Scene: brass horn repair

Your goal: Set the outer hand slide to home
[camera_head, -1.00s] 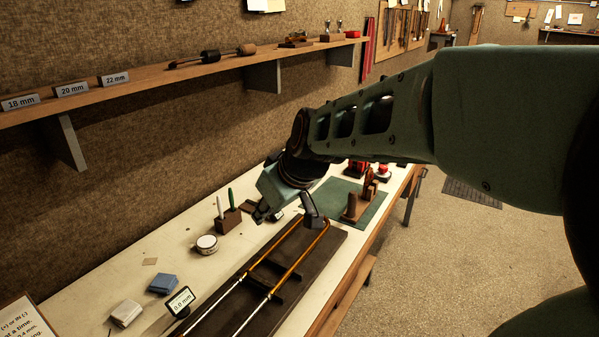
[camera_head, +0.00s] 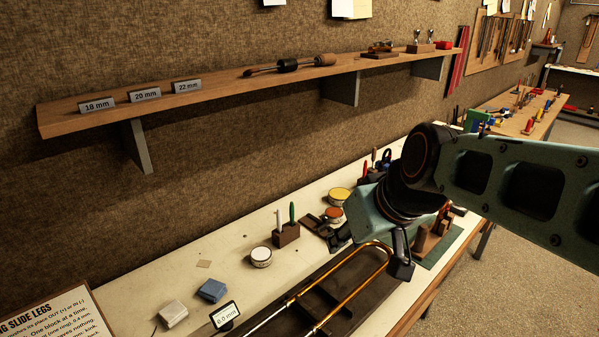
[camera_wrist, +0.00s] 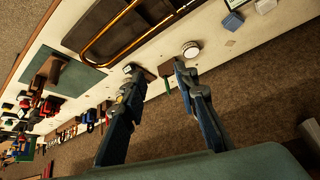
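The outer hand slide is a brass U-shaped tube (camera_head: 338,301) lying on a dark board (camera_head: 372,307) on the bench. Its curved end points toward the back right, and silvery legs run out of its near end. In the wrist view the brass tube (camera_wrist: 112,30) shows at the upper left, outside the fingers. My gripper (camera_head: 370,248) is above the bench near the curved end, with one dark finger overlapping it in the head view; contact cannot be told. In the wrist view my gripper (camera_wrist: 154,68) has its fingers spread, with nothing held between them.
A small display (camera_head: 225,316) reads about 0.0 mm. A round tin (camera_head: 261,257), a block with upright tools (camera_head: 286,234), a blue block (camera_head: 211,290) and a pale block (camera_head: 173,314) stand left of the board. A wall shelf (camera_head: 220,90) hangs above the bench.

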